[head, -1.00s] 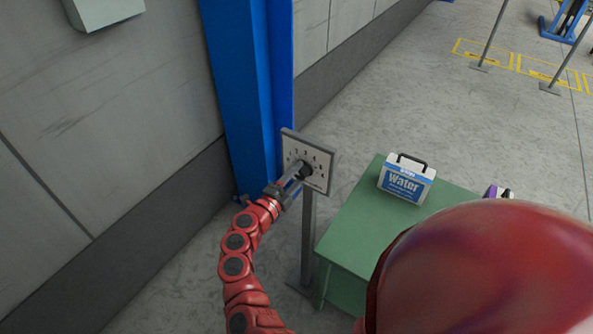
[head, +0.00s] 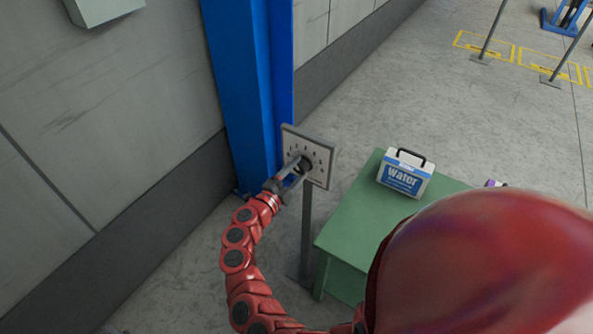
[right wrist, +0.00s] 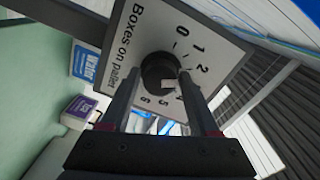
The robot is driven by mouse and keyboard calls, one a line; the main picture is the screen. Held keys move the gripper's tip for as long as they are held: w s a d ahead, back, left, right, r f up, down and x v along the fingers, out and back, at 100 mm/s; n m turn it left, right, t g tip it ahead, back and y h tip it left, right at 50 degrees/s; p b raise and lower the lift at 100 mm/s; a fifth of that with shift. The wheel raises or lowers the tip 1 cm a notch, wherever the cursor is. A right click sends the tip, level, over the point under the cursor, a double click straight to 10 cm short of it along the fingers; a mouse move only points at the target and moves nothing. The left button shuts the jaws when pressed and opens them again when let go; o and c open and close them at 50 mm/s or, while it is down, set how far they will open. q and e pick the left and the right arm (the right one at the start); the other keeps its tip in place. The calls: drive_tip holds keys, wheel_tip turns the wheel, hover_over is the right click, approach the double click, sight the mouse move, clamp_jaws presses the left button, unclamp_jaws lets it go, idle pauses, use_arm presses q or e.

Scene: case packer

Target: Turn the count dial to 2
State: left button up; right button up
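The count dial is a black round knob (right wrist: 157,70) on a pale square plate (right wrist: 212,50) marked "Boxes on pallet". Numbers 0, 1, 2, 5 and 6 are readable around it; my right finger covers part of the scale. A pale mark shows on the knob's lower right, but I cannot tell which number it points to. In the head view the plate (head: 321,157) stands on a grey post. My right gripper (head: 299,163) is open, its two fingers parted, with the fingertips on either side of the knob. I cannot see clear contact. My left gripper is out of view.
A green table (head: 345,232) stands right of the post, with a blue and white Water box (head: 404,175) on it. A purple-labelled box (right wrist: 80,110) is near the table's edge. A blue column (head: 240,90) and grey wall are behind the dial.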

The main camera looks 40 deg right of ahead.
drive_tip(key=shift+o, duration=1.2)
drive_tip(key=shift+a, duration=0.1)
drive_tip(key=b+v, duration=0.3)
drive_tip(key=v, duration=1.4)
drive_tip(key=shift+b, duration=0.35)
drive_tip(key=shift+s+r, duration=0.1)
drive_tip(key=shift+r, duration=0.05)
